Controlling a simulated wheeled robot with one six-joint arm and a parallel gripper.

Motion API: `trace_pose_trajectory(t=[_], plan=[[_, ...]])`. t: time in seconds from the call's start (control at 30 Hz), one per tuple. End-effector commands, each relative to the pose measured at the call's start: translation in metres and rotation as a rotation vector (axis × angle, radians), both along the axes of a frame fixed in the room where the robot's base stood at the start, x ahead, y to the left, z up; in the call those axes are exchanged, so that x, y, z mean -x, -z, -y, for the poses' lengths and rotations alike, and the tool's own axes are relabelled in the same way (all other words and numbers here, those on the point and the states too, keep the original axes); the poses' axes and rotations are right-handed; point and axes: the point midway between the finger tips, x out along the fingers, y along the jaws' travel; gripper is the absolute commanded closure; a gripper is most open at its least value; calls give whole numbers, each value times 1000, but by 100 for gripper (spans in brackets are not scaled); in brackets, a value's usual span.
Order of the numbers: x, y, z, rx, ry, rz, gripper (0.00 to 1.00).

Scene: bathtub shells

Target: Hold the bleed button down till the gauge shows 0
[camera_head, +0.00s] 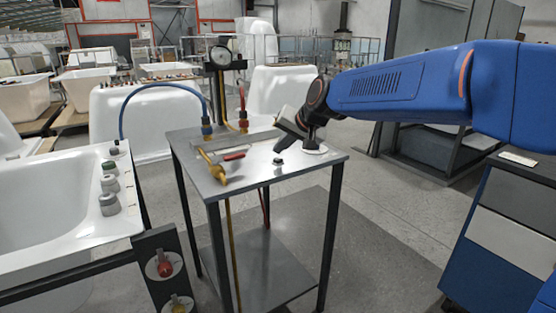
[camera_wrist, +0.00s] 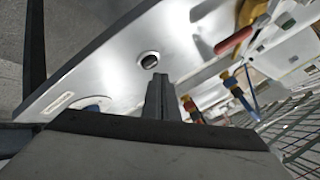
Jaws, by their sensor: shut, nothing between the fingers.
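The bleed button (camera_head: 278,160) looks like a small dark button in a pale ring on the metal tabletop (camera_head: 190,150). In the wrist view the button (camera_wrist: 150,61) shows just beyond my fingertips. My gripper (camera_head: 279,153) is shut and empty, tilted down close above the button. In the wrist view its fingers (camera_wrist: 159,80) are together, with a small gap in the picture between tips and button. I cannot tell whether they touch. The round gauge (camera_head: 221,55) stands on a dark post at the table's back. Its needle is too small to read.
A red-handled valve (camera_head: 233,155) and a yellow fitting (camera_head: 217,174) lie left of the button. Blue (camera_head: 207,130) and red (camera_head: 243,120) hose fittings stand behind. A white disc (camera_head: 321,151) is to the right. A white bathtub (camera_head: 50,195) stands left of the table.

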Motion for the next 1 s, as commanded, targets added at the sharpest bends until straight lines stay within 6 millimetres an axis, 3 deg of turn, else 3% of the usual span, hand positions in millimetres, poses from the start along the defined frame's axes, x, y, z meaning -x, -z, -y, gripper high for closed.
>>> trace_pose_trajectory(t=[1.0], plan=[[0, 10, 0, 0, 0, 0, 100]])
